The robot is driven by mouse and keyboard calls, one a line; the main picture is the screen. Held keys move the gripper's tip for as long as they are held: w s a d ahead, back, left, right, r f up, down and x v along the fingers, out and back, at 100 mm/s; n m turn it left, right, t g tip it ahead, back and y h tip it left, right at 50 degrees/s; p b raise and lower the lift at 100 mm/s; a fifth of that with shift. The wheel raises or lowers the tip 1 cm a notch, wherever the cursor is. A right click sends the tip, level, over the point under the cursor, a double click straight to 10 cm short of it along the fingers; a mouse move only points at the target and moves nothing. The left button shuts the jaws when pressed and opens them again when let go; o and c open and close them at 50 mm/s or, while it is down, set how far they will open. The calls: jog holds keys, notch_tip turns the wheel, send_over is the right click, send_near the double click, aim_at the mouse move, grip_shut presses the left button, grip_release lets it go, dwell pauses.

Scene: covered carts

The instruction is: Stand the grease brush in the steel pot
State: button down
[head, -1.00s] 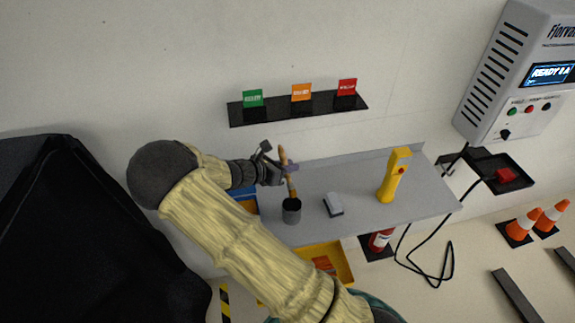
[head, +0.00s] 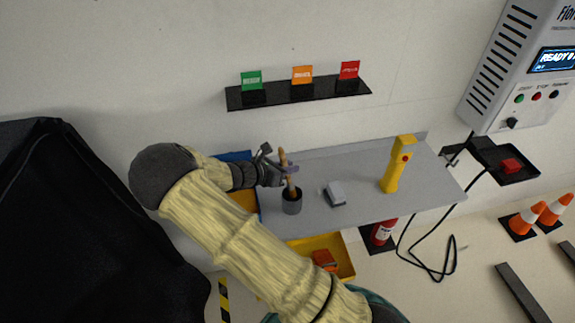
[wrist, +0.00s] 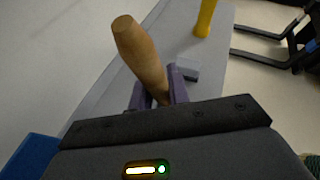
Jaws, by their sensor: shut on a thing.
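The grease brush (head: 284,158) has a brown wooden handle and stands nearly upright. My gripper (head: 290,170) is shut on its handle. The wrist view shows the handle (wrist: 140,55) between the purple fingers of my gripper (wrist: 158,94). The steel pot (head: 292,206) is a small dark grey cup on the grey shelf, directly below my gripper. The brush's lower end reaches the pot's mouth and appears to be inside it. Its bristles are hidden, so I cannot tell whether they touch the bottom. The pot does not show in the wrist view.
On the grey shelf (head: 360,183) a grey block (head: 336,193) lies right of the pot. A yellow handheld device (head: 398,165) stands farther right. A black ledge with coloured cards (head: 300,93) is on the wall above. A yellow bin (head: 338,243) is below the shelf.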

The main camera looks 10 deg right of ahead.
jog(key=shift+f+b, duration=0.6)
jog(key=shift+f, duration=0.7)
jog(key=c, duration=1.3)
grip_release()
jog(key=shift+o, duration=0.2)
jog(key=shift+a, duration=0.15)
jog(key=b+v, duration=0.4)
jog(key=v, duration=1.3)
jog(key=shift+a, duration=0.15)
